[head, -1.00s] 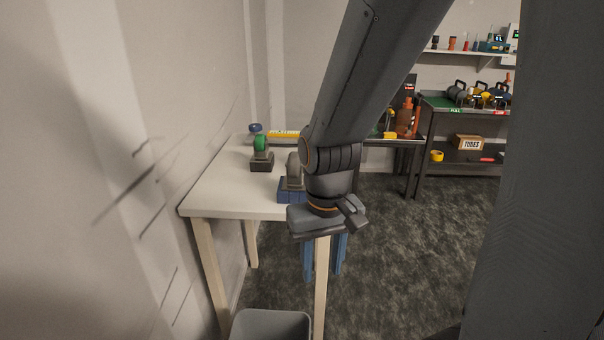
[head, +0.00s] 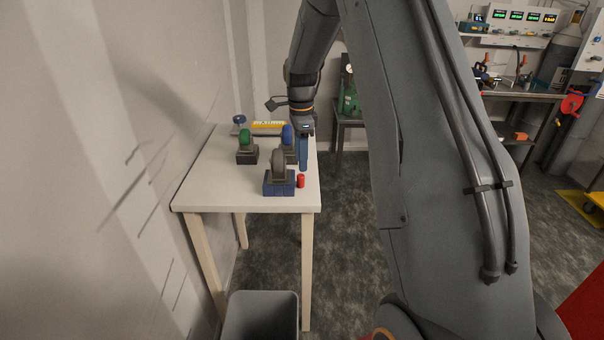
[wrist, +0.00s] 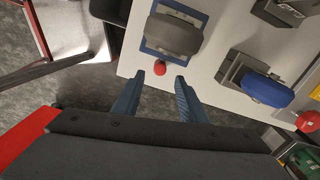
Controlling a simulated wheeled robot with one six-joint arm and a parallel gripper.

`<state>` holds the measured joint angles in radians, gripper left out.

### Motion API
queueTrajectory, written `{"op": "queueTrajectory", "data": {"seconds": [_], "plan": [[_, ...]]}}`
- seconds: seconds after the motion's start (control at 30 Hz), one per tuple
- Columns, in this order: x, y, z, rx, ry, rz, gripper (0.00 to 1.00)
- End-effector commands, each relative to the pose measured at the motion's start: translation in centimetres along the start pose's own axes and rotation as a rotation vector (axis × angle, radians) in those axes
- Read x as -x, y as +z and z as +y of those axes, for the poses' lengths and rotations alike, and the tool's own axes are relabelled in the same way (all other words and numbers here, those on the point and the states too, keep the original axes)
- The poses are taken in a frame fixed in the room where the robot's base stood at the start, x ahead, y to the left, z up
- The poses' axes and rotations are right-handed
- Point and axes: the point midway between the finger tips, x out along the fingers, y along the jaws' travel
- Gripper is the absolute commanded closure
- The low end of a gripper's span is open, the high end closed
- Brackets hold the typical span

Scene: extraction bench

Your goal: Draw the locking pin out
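A small red knob, which looks like the head of the locking pin (head: 301,181), shows at the right side of a blue base (head: 279,189) with a grey rounded piece (head: 278,165) on it, near the table's right edge. The red knob (wrist: 160,68) also shows in the wrist view, just beyond the fingertips and roughly centred between them. Its shaft is not visible. My gripper (wrist: 160,83) has two blue fingers spread apart with nothing between them. In the head view my gripper (head: 303,166) points down at the table's right side, behind the knob.
The white table (head: 215,190) also holds a green-topped fixture (head: 246,147) and a blue-topped fixture (head: 287,137). The wrist view shows another red knob (wrist: 307,121) beside the blue-topped one. A grey bin (head: 261,316) stands below the table. The floor to its right is clear.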

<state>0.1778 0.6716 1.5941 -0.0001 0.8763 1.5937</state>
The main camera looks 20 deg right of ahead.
Motion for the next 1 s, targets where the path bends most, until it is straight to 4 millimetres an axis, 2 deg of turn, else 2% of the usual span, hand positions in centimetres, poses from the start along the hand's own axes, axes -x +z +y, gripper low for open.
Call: {"op": "queueTrajectory", "data": {"seconds": [0.4,0.6,0.87,1.0], "plan": [[-5.8,0.0,0.1,0.000,0.003,0.000,0.61],[-7.1,0.0,0.1,0.000,0.000,0.000,0.61],[-7.3,0.0,0.0,0.001,0.000,0.000,0.61],[-7.2,0.0,0.0,0.001,0.000,0.000,0.83]]}}
